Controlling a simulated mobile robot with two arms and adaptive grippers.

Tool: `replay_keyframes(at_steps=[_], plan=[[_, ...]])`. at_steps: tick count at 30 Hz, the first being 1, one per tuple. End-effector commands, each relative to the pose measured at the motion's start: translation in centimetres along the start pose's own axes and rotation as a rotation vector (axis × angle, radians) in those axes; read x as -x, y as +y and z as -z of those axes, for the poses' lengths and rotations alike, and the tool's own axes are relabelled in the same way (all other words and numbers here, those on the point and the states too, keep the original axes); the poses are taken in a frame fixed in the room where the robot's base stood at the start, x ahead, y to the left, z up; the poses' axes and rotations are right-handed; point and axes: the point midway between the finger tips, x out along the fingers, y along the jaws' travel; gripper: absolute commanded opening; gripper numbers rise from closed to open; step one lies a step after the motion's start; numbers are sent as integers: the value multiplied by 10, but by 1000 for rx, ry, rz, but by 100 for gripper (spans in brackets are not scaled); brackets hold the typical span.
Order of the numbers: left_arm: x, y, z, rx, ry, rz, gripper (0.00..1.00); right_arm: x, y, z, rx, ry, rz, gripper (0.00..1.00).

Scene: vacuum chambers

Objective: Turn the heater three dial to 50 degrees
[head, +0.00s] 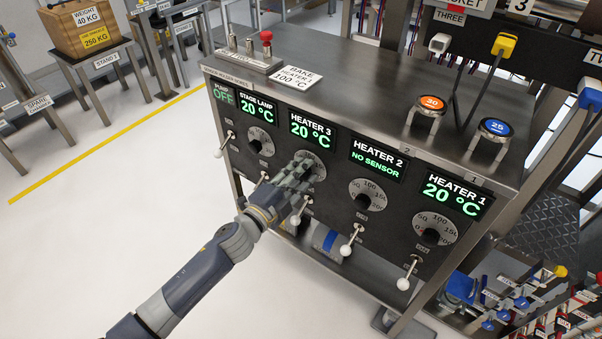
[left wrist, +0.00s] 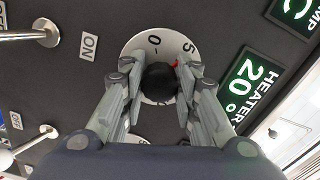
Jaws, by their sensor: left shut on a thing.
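The heater three dial (head: 312,160) is a round grey plate with a dark knob, below the green "HEATER 3 20 °C" display (head: 313,132). My left gripper (head: 301,172) is at this dial and covers much of it in the head view. In the left wrist view its two fingers (left wrist: 161,85) are shut on the black knob (left wrist: 160,82), one on each side. The plate (left wrist: 143,42) shows a 0 and part of a 5, with a red mark beside the knob close to the 5. My right gripper is not in view.
White-tipped levers stick out below the dials, such as the heater 3 lever (head: 297,219) and heater 2 lever (head: 346,249). The heater 2 dial (head: 368,195) and heater 1 dial (head: 435,230) are to the right. The stage lamp dial (head: 260,142) is to the left.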

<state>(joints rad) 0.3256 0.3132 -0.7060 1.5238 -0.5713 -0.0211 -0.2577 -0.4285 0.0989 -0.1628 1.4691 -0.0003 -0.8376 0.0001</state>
Motion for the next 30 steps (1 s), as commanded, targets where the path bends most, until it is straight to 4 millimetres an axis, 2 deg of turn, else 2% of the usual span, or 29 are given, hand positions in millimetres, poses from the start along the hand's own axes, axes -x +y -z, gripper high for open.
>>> replay_keyframes(at_steps=[3,4,6,16,20,23,30], plan=[[0,1,0,1,0,-2,5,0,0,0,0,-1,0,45],[0,1,0,1,0,-2,33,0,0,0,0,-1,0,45],[0,1,0,2,0,-2,49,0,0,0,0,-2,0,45],[0,0,0,2,0,-1,49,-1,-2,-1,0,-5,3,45],[8,1,-1,2,-1,-2,49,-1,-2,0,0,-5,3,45],[21,2,-1,1,-2,-3,49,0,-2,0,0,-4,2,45],[72,2,0,3,-1,-4,49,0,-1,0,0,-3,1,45]])
